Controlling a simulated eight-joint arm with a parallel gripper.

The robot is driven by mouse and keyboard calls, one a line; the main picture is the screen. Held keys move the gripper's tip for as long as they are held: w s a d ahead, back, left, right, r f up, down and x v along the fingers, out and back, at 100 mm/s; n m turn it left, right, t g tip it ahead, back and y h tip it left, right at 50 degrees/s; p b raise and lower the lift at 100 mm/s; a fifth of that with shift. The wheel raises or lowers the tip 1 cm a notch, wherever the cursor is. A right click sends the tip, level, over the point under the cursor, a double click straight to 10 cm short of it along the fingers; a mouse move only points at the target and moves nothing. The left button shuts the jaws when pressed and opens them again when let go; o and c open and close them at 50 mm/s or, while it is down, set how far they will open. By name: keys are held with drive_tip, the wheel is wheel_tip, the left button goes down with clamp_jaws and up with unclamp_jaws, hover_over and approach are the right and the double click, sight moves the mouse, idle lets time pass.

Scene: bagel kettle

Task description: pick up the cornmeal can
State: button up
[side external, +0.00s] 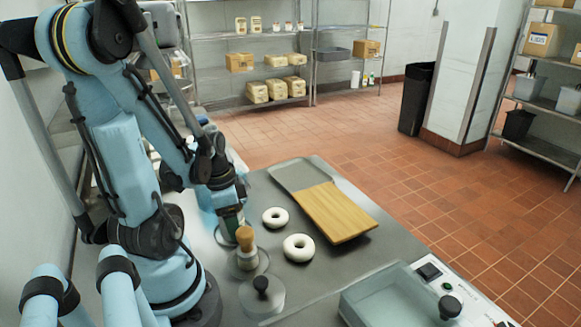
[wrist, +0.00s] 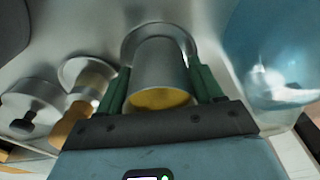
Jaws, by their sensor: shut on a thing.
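The cornmeal can (wrist: 160,62) is a grey metal cylinder with a yellow fill showing at its near end in the wrist view. My gripper (wrist: 160,75) has its two green fingers on either side of the can, shut on it. In the side external view my gripper (side external: 231,215) is low over the left part of the counter, behind the wooden-handled tool. There the can is mostly hidden by the fingers and that tool. I cannot tell whether its base touches the counter.
A wooden-handled tool (side external: 245,238) and a black-knobbed lid (side external: 262,286) stand close by. Two white bagels (side external: 275,217) (side external: 299,247) and a wooden board (side external: 335,212) lie to the right. A clear-topped basin (side external: 395,298) is at the front right. A bluish vessel (wrist: 285,55) is beside the can.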

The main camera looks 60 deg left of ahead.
drive_tip(key=shift+r, duration=0.15)
drive_tip(key=shift+r, duration=4.4)
drive_tip(key=shift+w+r, duration=0.2)
drive_tip(key=shift+r, duration=0.25)
drive_tip(key=w+d+r+m, duration=0.2)
drive_tip(key=w+r, duration=0.1)
drive_tip(key=w, duration=0.4)
drive_tip(key=w+d+r+m, duration=0.1)
drive_tip(key=w+r, duration=0.3)
drive_tip(key=w, duration=0.4)
drive_tip(key=w+d+r+m, duration=0.1)
drive_tip(key=w+d+m, duration=0.2)
drive_tip(key=w+d, duration=0.7)
drive_tip(key=shift+h, duration=0.3)
drive_tip(key=shift+w+a+f, duration=0.1)
drive_tip(key=shift+a+f, duration=0.05)
drive_tip(key=shift+f, duration=1.5)
drive_tip(key=shift+w+a+f, duration=0.1)
drive_tip(key=shift+f, duration=1.5)
drive_tip(key=shift+w+a+f, duration=0.1)
drive_tip(key=shift+a+f, duration=0.05)
drive_tip(key=shift+f, duration=1.5)
